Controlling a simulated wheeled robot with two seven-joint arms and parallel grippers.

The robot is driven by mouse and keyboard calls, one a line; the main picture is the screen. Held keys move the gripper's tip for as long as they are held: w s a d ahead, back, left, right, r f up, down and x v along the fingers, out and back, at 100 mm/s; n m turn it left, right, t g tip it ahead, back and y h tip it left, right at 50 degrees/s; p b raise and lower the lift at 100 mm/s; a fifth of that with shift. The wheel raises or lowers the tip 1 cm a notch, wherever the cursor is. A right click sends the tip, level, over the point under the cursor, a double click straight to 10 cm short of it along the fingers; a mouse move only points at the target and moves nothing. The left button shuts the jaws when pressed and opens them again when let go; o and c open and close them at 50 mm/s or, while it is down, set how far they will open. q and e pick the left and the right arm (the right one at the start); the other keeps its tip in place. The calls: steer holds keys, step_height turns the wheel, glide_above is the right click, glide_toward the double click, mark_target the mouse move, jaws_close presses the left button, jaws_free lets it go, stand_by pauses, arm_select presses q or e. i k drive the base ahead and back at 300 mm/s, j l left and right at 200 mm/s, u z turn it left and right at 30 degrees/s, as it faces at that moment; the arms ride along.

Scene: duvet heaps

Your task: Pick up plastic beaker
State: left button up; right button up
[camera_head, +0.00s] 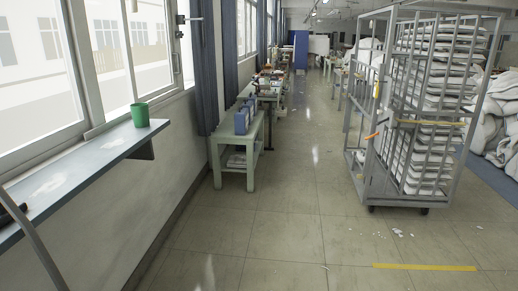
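A green plastic beaker (140,114) stands upright near the far end of a long grey-blue window ledge (100,148) on the left. Nothing touches it, and its whole near side shows. Neither my left nor my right gripper is in view.
A dark object and a slanted grey bar (38,245) are at the lower left by the ledge; what they are is unclear. A green table (232,138) with blue boxes stands beyond the ledge. A wheeled metal cage trolley (372,180) holds folded white bedding. The tiled floor (285,225) between is mostly clear.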

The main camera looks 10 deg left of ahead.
mark_target(140, 111)
steer(key=i, duration=1.45)
steer(key=i+l+u, duration=0.1)
steer(key=i+u, duration=0.15)
steer(key=i, duration=0.25)
steer(key=i+l+u, duration=0.3)
steer(key=i, duration=0.15)
steer(key=i+l+u, duration=0.25)
steer(key=i, duration=0.2)
steer(key=i+l+u, duration=0.35)
steer(key=i+l, duration=0.15)
steer(key=l, duration=0.25)
steer(key=i+l+u, duration=0.2)
steer(key=l, duration=0.25)
